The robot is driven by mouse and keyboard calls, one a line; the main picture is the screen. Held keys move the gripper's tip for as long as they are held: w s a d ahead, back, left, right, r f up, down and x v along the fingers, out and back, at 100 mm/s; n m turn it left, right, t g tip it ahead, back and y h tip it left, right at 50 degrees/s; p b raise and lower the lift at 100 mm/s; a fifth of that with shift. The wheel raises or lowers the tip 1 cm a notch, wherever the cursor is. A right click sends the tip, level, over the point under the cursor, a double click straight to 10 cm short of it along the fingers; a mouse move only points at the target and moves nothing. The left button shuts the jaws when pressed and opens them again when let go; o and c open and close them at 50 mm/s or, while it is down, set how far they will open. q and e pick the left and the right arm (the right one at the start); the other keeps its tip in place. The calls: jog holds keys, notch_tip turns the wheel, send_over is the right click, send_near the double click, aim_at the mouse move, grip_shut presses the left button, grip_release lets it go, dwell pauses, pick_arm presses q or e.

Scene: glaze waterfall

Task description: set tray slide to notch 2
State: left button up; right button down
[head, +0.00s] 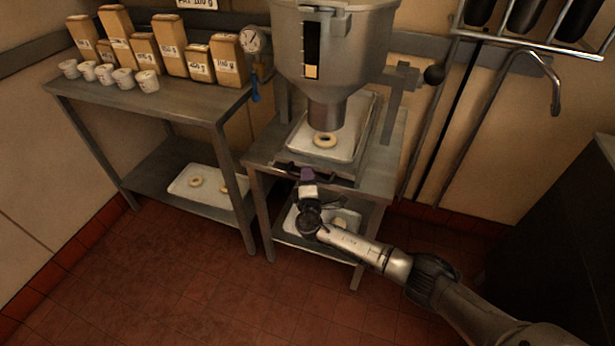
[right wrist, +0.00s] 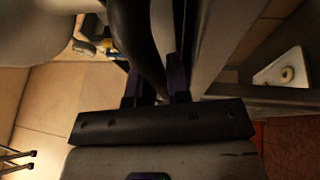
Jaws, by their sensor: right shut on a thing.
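The tray slide carries a pale tray (head: 305,150) on top of the metal stand, under the hopper's spout (head: 325,114). One ring doughnut (head: 325,140) lies on it, close to the spout. A dark handle (head: 335,180) runs along the slide's front edge. My right gripper (head: 307,175) is at this handle and shut on it. In the right wrist view, a dark curved bar (right wrist: 138,45) passes between the two fingers (right wrist: 157,88). I cannot read any notch marks. My left gripper is not in view.
The large hopper (head: 345,50) stands above the slide, with a black-knobbed lever (head: 433,75) at right. A side table (head: 165,110) holds paper bags (head: 144,50) and small cups (head: 123,80). Lower shelves hold trays with rings. The red tiled floor in front is clear.

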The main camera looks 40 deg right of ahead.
jog(key=s+a+p, duration=0.2)
jog(key=s+a, duration=0.3)
jog(key=a, duration=0.4)
jog(key=shift+s+a, duration=0.2)
jog(key=shift+s, duration=0.2)
jog(key=c, duration=1.1)
grip_release()
